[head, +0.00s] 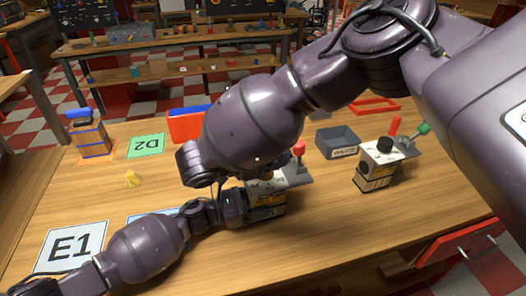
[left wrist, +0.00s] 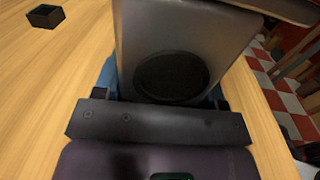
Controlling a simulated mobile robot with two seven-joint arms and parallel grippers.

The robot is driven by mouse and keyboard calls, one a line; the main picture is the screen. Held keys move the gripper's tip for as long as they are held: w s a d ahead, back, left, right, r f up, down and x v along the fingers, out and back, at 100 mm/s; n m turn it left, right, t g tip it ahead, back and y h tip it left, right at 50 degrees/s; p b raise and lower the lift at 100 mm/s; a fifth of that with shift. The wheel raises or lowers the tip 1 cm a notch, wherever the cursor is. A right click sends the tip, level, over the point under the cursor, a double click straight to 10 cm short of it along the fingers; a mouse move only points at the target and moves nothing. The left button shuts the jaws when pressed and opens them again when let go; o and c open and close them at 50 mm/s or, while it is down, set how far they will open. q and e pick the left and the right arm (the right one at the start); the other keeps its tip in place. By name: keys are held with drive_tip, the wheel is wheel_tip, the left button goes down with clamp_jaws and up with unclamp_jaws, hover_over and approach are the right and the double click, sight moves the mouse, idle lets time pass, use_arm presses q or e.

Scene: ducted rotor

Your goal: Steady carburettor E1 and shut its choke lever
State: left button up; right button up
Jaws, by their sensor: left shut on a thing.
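A carburettor (head: 267,203), a pale and grey block with printed labels, stands on the table at the centre of the head view. A red-knobbed lever (head: 299,150) rises at its far right; I cannot tell if it is open or shut. My left gripper (head: 236,205) is shut on the block from the left. In the left wrist view the grey body (left wrist: 180,35), with a dark round disc, sits between the fingers. My right arm crosses above and hides part of the block; its gripper is hidden. The block's label is too small to read.
A second carburettor (head: 378,165) with red and green knobs stands to the right. A dark grey bin (head: 337,142) is behind. The front right tabletop is clear.

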drive_tip(key=shift+v, duration=1.2)
use_arm(q)
drive_tip(key=o, duration=1.2)
drive_tip(key=shift+c, duration=0.2)
